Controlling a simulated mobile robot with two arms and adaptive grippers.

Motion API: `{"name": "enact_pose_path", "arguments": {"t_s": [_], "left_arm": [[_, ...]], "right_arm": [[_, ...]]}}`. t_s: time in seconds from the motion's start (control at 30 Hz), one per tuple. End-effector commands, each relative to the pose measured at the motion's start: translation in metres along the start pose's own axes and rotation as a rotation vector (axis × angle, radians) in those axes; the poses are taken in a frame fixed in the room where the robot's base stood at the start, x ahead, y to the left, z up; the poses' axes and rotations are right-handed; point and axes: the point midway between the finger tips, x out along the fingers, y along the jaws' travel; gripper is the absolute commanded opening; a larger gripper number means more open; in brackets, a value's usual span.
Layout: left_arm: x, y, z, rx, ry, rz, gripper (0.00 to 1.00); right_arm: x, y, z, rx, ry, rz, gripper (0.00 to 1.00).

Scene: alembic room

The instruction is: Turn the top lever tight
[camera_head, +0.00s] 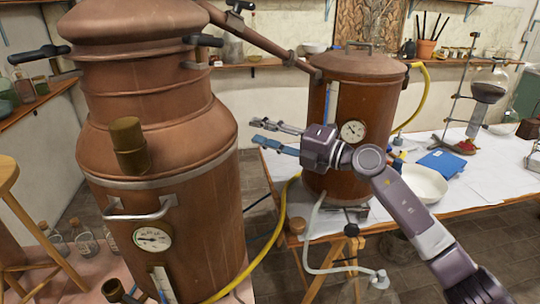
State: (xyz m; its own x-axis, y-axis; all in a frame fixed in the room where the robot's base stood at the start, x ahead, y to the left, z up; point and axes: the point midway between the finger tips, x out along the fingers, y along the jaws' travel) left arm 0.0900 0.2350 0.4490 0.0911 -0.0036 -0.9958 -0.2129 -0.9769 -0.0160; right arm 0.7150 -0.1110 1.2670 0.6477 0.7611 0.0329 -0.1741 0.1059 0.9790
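The large copper still (160,90) stands at left. Several black-handled levers sit around its upper part: one at the left (38,54), one on the right side of its neck (205,40), and one at the top right (240,5) beside the copper pipe. I cannot tell which one is the top lever, or how tight any is. My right gripper (262,131) is open and empty, its fingers pointing left. It appears right of the still's body and below the levers, with a visible gap to them. My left gripper is out of view.
A smaller copper vessel (345,100) with a gauge stands behind my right gripper, joined to the still by a sloping pipe (262,38). A yellow hose (275,240) runs between them. The table (480,190) at right holds a white bowl (424,184) and a blue book (441,162).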

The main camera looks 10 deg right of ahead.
Motion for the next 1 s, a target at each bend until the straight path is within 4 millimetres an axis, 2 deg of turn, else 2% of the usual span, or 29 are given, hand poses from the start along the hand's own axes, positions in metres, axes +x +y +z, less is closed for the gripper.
{"name": "enact_pose_path", "arguments": {"t_s": [0.03, 0.2, 0.4, 0.6, 1.0], "left_arm": [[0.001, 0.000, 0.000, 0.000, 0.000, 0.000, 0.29], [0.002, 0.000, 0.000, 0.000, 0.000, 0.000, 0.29], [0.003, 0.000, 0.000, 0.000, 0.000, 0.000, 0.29], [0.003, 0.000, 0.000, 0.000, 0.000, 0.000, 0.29], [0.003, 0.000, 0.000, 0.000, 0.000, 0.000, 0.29]], "right_arm": [[0.000, -0.011, 0.001, 0.035, -0.010, 0.004, 0.30], [-0.001, -0.041, 0.006, 0.136, -0.045, 0.019, 0.30], [-0.003, -0.067, 0.011, 0.218, -0.079, 0.031, 0.30], [-0.004, -0.077, 0.013, 0.248, -0.094, 0.033, 0.30], [-0.004, -0.077, 0.013, 0.248, -0.094, 0.033, 0.30]]}}
